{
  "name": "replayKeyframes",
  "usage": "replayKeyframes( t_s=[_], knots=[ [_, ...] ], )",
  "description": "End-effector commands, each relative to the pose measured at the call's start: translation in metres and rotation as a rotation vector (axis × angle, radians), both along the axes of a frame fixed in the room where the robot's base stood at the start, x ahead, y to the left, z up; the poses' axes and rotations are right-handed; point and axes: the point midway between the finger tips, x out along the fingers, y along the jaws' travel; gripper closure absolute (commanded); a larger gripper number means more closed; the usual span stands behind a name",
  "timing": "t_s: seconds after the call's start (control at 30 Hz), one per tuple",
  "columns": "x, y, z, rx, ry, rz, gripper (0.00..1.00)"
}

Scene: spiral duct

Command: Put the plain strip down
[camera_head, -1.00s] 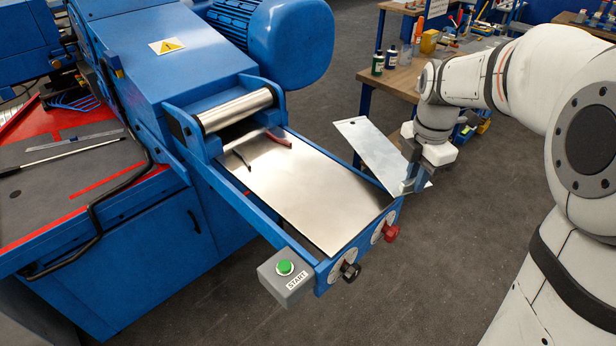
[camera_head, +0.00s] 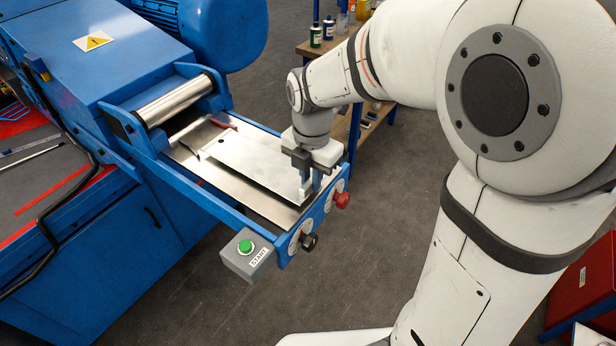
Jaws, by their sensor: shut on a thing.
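The plain strip (camera_head: 250,164) is a flat pale metal sheet with a small dark hole near its far left end. It is over the metal feed table (camera_head: 268,211) of the blue machine, roughly in line with it. I cannot tell whether it touches the table or hangs just above it. My gripper (camera_head: 308,186) is shut on the strip's near right end, close to the table's front edge. The feed table's middle is largely hidden under the strip.
A steel roller (camera_head: 175,101) spans the table's far end. Red-handled pliers (camera_head: 222,124) lie partly visible near the roller. A wooden workbench (camera_head: 340,125) stands behind my arm.

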Motion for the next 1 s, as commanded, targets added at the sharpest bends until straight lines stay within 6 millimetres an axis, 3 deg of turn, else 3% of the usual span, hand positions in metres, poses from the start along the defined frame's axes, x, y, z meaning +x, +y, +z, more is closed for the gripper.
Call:
replayKeyframes(
  t_s=[0.1,0.47,0.5,0.73,1.0],
  knots=[
    [0.000,0.000,-0.011,0.000,0.000,-0.001,1.00],
    [0.000,-0.001,-0.016,0.000,-0.001,-0.002,1.00],
    [0.000,-0.001,-0.016,0.000,0.000,-0.002,0.84],
    [0.000,-0.001,-0.015,0.000,0.000,-0.003,0.65],
    [0.000,-0.001,-0.014,0.000,0.000,-0.003,0.63]
  ],
)
